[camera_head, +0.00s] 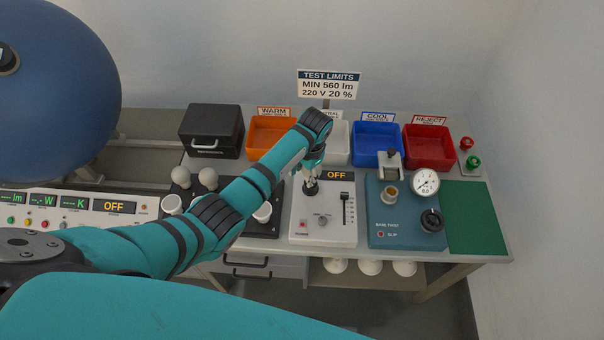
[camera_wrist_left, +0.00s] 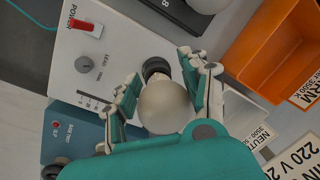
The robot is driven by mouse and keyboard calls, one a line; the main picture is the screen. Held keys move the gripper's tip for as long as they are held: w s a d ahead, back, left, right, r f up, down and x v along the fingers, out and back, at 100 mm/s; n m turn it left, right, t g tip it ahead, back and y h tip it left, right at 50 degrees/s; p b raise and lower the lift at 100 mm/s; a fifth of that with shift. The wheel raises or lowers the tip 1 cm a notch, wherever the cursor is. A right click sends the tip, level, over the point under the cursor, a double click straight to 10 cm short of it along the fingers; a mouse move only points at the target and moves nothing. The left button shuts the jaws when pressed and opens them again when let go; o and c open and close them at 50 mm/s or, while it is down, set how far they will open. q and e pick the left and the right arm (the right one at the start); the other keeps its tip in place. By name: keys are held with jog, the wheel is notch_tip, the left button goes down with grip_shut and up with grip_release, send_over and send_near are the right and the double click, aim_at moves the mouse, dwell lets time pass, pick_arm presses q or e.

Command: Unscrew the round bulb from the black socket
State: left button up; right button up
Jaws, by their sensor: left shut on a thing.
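The round bulb (camera_wrist_left: 163,107) is a pale globe, large in the left wrist view. It lies between the fingers of my left gripper (camera_wrist_left: 163,80), which is shut on it. The black socket (camera_wrist_left: 155,66) shows just beyond the bulb's neck. The bulb is in line with the socket, but I cannot tell how deep its base sits. In the head view my left gripper (camera_head: 313,172) points down over the black socket (camera_head: 310,188) on the white power panel (camera_head: 330,232). The fingers mostly hide the bulb there. My right gripper is not in view.
The white panel has a slider (camera_head: 345,200) and an OFF display (camera_head: 337,175). A blue device (camera_head: 405,235) stands to its right. Orange (camera_head: 262,140), blue (camera_head: 373,150) and red (camera_head: 428,146) bins line the back. Other bulbs (camera_head: 208,178) stand left of my forearm.

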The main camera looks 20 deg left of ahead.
pick_arm(q)
jog(key=shift+o, duration=0.6)
jog(key=shift+w+d+r+t, duration=0.1)
jog(key=shift+w+d+r, duration=0.15)
jog(key=shift+r, duration=0.3)
jog(key=shift+w+d+r+t, duration=0.1)
jog(key=shift+w+d+r, duration=0.1)
jog(key=shift+r, duration=0.4)
jog(key=shift+w+d+r+t, duration=0.1)
jog(key=shift+w+d+r, duration=0.15)
jog(key=shift+r, duration=0.4)
jog(key=o, duration=0.8)
jog(key=shift+c, duration=0.2)
jog(key=o, duration=0.5)
jog(key=shift+d, duration=0.1)
jog(key=shift+c, duration=0.2)
jog(key=shift+f, duration=0.2)
jog(key=shift+s+a, duration=0.1)
jog(key=shift+a, duration=0.1)
notch_tip(320, 180, up, 12)
jog(key=d, duration=0.1)
jog(key=shift+s+d, duration=0.3)
jog(key=shift+s, duration=0.05)
